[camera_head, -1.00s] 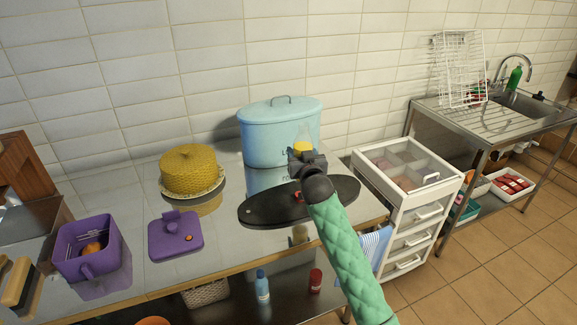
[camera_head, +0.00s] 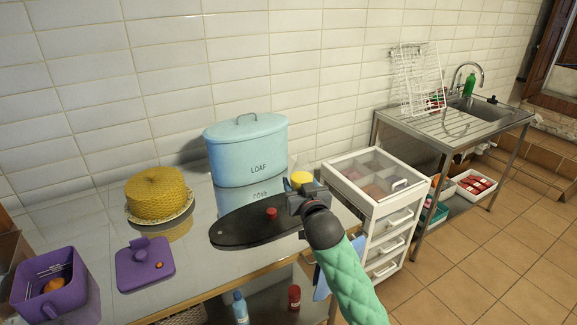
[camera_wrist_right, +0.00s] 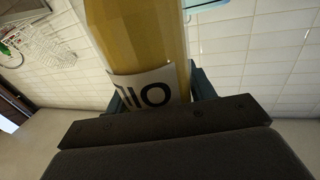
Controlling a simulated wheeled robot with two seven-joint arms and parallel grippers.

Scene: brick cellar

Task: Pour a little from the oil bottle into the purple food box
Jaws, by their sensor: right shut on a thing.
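The oil bottle (camera_wrist_right: 140,45), filled with yellow oil, fills the middle of the right wrist view. My right gripper (camera_head: 303,190) is shut on it, above the right end of the black board. In the head view the bottle (camera_head: 301,178) shows as a yellow patch with a clear top, partly hidden by the gripper. The purple food box (camera_head: 45,285) stands open on the steel table at the lower left, with an orange item inside. Its purple lid (camera_head: 145,265) lies apart on the table, right of the box. My left gripper is not in view.
A black oval board (camera_head: 250,228) with a small red item (camera_head: 271,213) lies on the table. A yellow cake (camera_head: 158,193) on a plate and a blue loaf bin (camera_head: 246,148) stand behind. A white drawer cart (camera_head: 385,205) stands to the right.

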